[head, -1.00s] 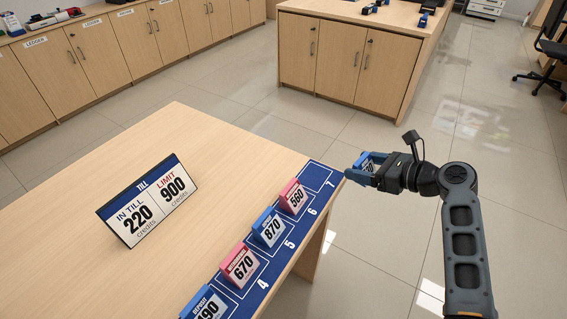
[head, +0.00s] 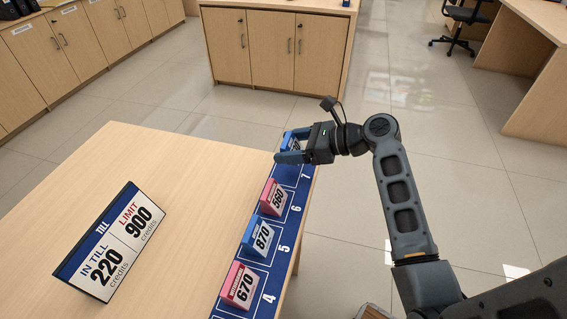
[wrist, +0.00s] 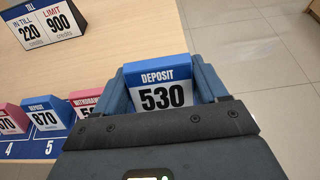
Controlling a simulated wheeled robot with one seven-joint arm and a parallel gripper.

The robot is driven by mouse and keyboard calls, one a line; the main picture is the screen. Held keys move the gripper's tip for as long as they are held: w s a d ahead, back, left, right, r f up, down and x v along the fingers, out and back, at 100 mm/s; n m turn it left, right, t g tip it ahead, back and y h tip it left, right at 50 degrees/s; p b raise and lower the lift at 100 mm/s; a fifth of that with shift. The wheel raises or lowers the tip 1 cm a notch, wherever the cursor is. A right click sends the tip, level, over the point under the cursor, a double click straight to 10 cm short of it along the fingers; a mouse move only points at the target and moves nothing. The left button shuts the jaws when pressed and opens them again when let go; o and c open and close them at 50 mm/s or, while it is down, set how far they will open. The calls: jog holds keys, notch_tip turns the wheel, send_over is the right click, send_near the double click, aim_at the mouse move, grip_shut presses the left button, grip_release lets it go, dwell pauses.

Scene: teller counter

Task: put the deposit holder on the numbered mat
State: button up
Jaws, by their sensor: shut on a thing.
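My gripper (head: 291,152) is shut on a blue-and-white deposit holder (head: 291,141) over the far end of the numbered mat (head: 306,170), near slot 7. In the wrist view the deposit holder (wrist: 161,91) reads DEPOSIT 530 and sits between the two fingers, facing the camera. I cannot tell whether its bottom touches the mat. The blue mat runs along the table's right edge. On it stand a pink 560 holder (head: 273,198) at slot 6, a blue 870 holder (head: 259,237) at slot 5 and a pink 670 holder (head: 240,286) at slot 4.
A till sign (head: 112,242) reading IN TILL 220, LIMIT 900 stands on the wooden table (head: 160,170) left of the mat. The table between is clear. A cabinet (head: 275,52) stands beyond the table, with open floor around it. An office chair (head: 466,25) is far right.

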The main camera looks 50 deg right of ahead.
aim_at(284, 172)
jog(key=shift+w+a+f, duration=0.45)
jog(key=shift+a, duration=0.2)
jog(key=shift+a+f, duration=0.1)
jog(key=shift+f, duration=0.1)
notch_tip(284, 172, down, 4)
jog(key=shift+r+b, duration=0.15)
jog(key=shift+b, duration=0.25)
jog(key=o, duration=1.1)
jog(key=shift+c, duration=0.2)
jog(key=p+v, duration=0.1)
jog(key=v, duration=1.1)
